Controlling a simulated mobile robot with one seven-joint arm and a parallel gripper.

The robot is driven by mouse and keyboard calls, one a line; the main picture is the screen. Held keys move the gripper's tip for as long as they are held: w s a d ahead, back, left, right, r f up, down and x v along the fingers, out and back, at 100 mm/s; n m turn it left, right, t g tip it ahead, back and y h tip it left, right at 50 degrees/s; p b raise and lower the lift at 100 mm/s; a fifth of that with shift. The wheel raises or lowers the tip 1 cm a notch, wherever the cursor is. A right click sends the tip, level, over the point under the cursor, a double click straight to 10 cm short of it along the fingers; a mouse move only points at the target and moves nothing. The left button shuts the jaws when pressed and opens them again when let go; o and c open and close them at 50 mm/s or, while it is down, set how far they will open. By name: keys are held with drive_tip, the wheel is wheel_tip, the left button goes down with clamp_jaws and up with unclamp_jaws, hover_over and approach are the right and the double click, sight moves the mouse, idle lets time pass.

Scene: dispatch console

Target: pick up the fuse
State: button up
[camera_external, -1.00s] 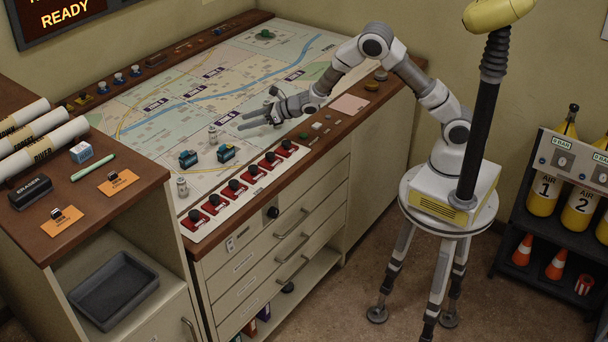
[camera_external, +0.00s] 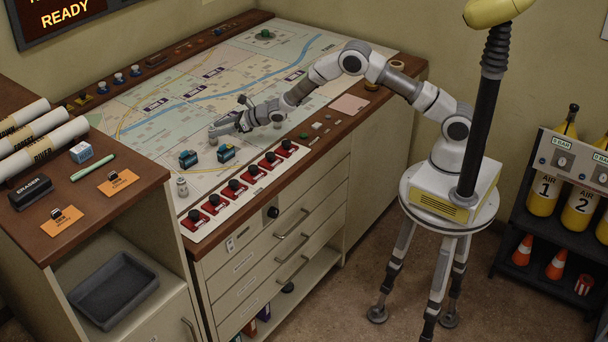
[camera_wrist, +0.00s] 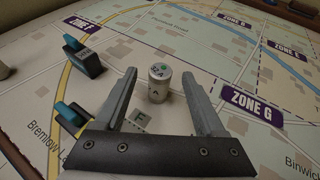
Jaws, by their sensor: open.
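A small silver-white cylinder (camera_wrist: 157,88), which looks like the fuse, stands upright on the map in the wrist view. It has an "A" on its side and coloured marks on top. My gripper (camera_wrist: 158,74) is open, with one finger on each side of the cylinder and gaps visible on both sides. In the external view my gripper (camera_external: 216,130) is low over the map and largely hides this cylinder. A similar cylinder (camera_external: 182,187) stands near the map's front left corner.
Two dark blocks with blue tops (camera_external: 188,159) (camera_external: 227,153) stand close in front of my gripper. A row of red-based switches (camera_external: 235,190) lines the front edge. The map behind is mostly clear.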

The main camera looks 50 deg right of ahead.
drive_tip(key=shift+x, duration=1.4)
drive_tip(key=shift+r, duration=0.1)
clamp_jaws()
